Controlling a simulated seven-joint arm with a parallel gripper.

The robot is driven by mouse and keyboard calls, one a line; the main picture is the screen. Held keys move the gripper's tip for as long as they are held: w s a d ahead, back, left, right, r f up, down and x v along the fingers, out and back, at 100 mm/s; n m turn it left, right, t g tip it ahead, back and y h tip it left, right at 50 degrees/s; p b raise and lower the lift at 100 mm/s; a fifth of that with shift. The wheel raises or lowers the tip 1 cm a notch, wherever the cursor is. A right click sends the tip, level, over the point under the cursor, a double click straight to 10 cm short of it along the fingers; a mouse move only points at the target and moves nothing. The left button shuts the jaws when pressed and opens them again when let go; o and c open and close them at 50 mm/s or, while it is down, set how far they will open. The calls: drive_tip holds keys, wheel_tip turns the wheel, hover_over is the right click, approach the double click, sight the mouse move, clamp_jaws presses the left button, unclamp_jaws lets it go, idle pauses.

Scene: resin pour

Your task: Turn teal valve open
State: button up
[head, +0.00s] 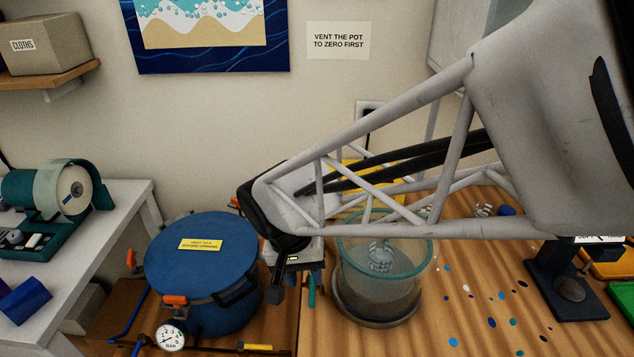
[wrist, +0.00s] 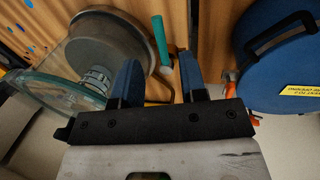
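The teal valve handle (wrist: 160,40) is a short teal bar in the wrist view, beside the round grey base of the glass vessel. In the head view a thin teal piece (head: 312,289) shows just below my gripper, mostly hidden by my arm. My gripper (wrist: 160,78) has two blue fingers set apart with nothing held between them. The teal handle lies beyond the fingertips, in line with the gap between them. I see no contact between fingers and handle. In the head view the fingers are largely hidden behind my wrist.
The blue pressure pot (head: 200,272) with orange clamps stands left of my gripper, its gauge (head: 171,337) in front. The glass vessel (head: 380,285) with a metal coil inside stands close on the right. A yellow handle (head: 258,347) lies in front. Paint-speckled wood extends right.

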sight(311, 294)
drive_tip(key=shift+d+f, duration=0.25)
drive_tip(key=shift+f, duration=1.05)
drive_tip(key=shift+d+f, duration=0.25)
drive_tip(key=shift+f, duration=1.05)
clamp_jaws()
